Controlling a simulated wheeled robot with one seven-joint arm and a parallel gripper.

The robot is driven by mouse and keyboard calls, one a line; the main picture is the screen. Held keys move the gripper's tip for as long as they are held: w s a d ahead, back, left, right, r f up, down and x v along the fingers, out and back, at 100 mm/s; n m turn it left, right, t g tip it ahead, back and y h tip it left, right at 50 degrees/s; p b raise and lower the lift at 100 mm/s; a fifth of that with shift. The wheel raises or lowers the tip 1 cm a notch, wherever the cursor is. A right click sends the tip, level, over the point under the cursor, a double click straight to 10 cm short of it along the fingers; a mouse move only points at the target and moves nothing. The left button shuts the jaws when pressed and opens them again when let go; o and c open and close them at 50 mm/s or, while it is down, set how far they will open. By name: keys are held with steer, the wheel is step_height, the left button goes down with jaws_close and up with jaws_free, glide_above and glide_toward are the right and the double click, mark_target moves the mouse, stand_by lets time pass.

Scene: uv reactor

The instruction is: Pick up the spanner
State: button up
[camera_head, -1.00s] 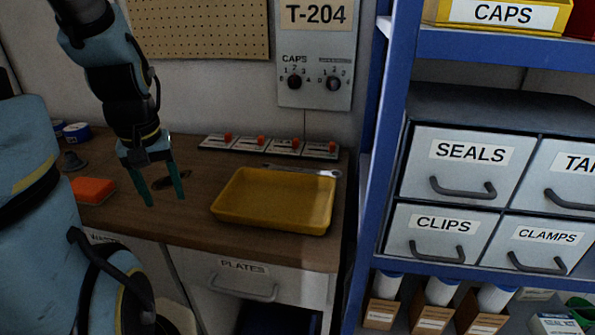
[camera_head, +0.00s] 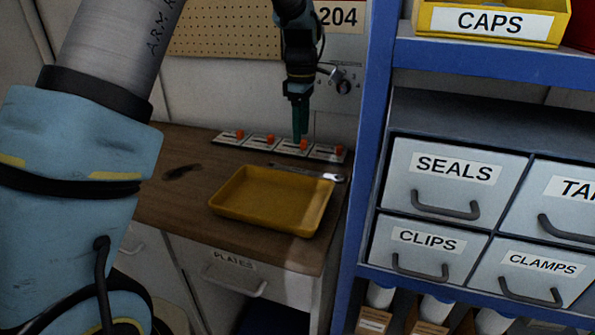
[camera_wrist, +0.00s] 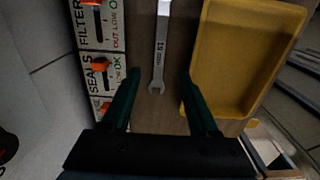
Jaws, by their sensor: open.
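The spanner (camera_head: 310,172) is a silver open-ended wrench lying on the wooden bench, between the yellow tray and the row of switch panels. In the wrist view the spanner (camera_wrist: 160,45) points lengthwise towards my gripper, its open jaw end between the line of my two fingers. My gripper (camera_head: 299,125) has dark green fingers pointing down above the back of the bench, by the switch panels. In the wrist view my gripper (camera_wrist: 158,95) is open and empty, with the spanner below, apart from the fingers.
The yellow tray (camera_head: 225,205) sits just in front of the spanner. Switch panels (camera_head: 283,148) with orange levers line the back of the bench. A blue shelf post (camera_head: 370,150) stands to the right. A dark small object (camera_head: 181,172) lies on the left of the bench.

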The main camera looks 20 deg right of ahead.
mark_target(299, 170)
step_height(299, 170, down, 10)
steer(key=p, duration=0.3)
steer(key=shift+w+a+f+p, duration=0.1)
steer(key=shift+p, duration=0.3)
jaws_close()
stand_by(0.5)
